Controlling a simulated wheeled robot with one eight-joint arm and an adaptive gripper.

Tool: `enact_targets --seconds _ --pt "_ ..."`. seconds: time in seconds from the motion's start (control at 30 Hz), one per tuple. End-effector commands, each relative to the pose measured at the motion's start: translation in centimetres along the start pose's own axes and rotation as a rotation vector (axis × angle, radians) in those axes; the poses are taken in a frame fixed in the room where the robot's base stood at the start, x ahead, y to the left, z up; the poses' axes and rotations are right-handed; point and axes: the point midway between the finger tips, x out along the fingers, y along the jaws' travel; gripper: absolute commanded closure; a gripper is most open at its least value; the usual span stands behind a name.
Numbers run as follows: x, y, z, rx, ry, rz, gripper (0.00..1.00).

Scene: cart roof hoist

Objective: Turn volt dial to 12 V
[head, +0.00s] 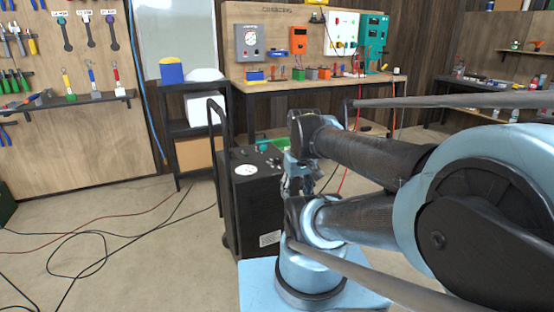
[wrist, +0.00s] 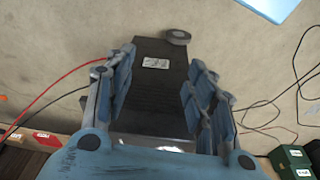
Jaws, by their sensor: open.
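A black wheeled charger unit (head: 256,205) with a tall handle stands on the floor left of my arm in the head view. A white round dial face (head: 245,170) sits on its upper front, and small knobs (head: 262,150) show at its top. The markings and setting are too small to read. My gripper (head: 291,184) is at the unit's right side, partly hidden by my arm. In the wrist view my gripper (wrist: 161,62) is open and empty, with the black unit (wrist: 158,88) beyond its fingers. The dial face does not show there.
A workbench (head: 320,82) with wall-mounted devices stands behind. A dark shelf rack (head: 178,120) stands behind the unit to the left. Cables (head: 92,235) lie on the otherwise open floor at left. In the wrist view a green box (wrist: 291,160) is at lower right.

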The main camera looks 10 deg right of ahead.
Motion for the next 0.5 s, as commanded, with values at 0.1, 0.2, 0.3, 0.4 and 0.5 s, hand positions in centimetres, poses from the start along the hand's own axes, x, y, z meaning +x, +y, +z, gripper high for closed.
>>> enact_targets --seconds 0.1,0.2,0.3,0.4,0.5 --pt "-2.0 0.4 -2.7 -0.158 -0.013 -0.003 0.5" --pt "-3.5 0.7 -5.0 -0.312 -0.026 -0.008 0.5" --pt "-4.8 1.1 -7.4 -0.465 -0.036 -0.015 0.5" --pt "-5.9 1.4 -9.8 -0.618 -0.048 -0.024 0.5" --pt "-6.8 1.8 -12.4 -0.77 -0.057 -0.034 0.5"
